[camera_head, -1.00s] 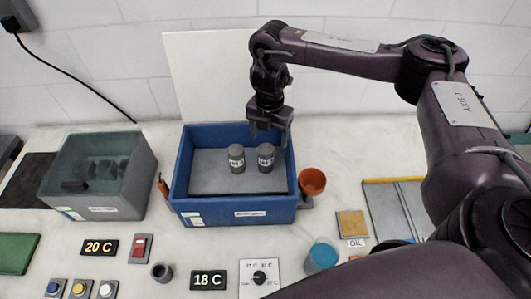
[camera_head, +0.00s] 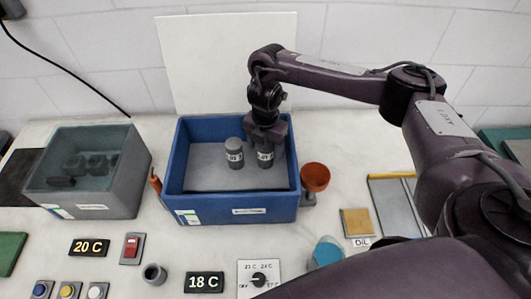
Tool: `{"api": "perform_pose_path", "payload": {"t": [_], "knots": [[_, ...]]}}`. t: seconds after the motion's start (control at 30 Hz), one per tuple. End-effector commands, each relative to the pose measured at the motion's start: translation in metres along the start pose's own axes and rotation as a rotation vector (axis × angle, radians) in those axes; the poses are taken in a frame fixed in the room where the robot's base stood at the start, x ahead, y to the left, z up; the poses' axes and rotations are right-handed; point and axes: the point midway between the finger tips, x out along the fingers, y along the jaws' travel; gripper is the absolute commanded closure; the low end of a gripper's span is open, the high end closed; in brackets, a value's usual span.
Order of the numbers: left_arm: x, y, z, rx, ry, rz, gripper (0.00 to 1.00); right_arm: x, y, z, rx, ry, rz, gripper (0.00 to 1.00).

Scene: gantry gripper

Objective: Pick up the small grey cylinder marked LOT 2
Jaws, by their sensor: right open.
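Two small grey cylinders with white labels stand upright in the blue bin: a left cylinder (camera_head: 234,153) and a right cylinder (camera_head: 265,156). The printing on the labels is too small to read surely, so I cannot tell which is LOT 2. My right gripper (camera_head: 266,141) is open and points down over the right cylinder, with its fingers at the cylinder's upper part. The top of that cylinder is hidden by the gripper. I cannot tell whether the fingers touch it. My left gripper is not in view.
The blue bin (camera_head: 235,217) has raised walls around the cylinders. A grey bin (camera_head: 95,208) with dark pieces stands to the left. An orange cup (camera_head: 315,177) sits by the blue bin's right side. Switches and temperature displays line the front.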

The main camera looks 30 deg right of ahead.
Motion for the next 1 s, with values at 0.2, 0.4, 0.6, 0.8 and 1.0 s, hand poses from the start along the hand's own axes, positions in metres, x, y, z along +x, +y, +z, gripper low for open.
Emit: {"api": "perform_pose_path", "payload": {"t": [0.2, 0.4, 0.6, 0.8, 1.0], "knots": [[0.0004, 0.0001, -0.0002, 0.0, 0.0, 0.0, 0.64, 0.0115, 0.0002, 0.0007, 0.002, -0.001, 0.002, 0.29], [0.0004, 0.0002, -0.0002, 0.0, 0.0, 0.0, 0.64, 0.0113, 0.0002, 0.0007, 0.001, -0.001, 0.002, 0.36], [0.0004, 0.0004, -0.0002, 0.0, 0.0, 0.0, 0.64, 0.0113, 0.0001, 0.0006, 0.001, -0.001, 0.001, 0.62], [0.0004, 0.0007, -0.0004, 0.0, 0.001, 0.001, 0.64, 0.0113, 0.0001, 0.0006, 0.001, -0.001, 0.001, 0.88], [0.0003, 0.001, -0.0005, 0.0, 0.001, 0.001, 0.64, 0.0103, 0.0007, 0.0008, 0.001, -0.001, 0.003, 0.92]]}}
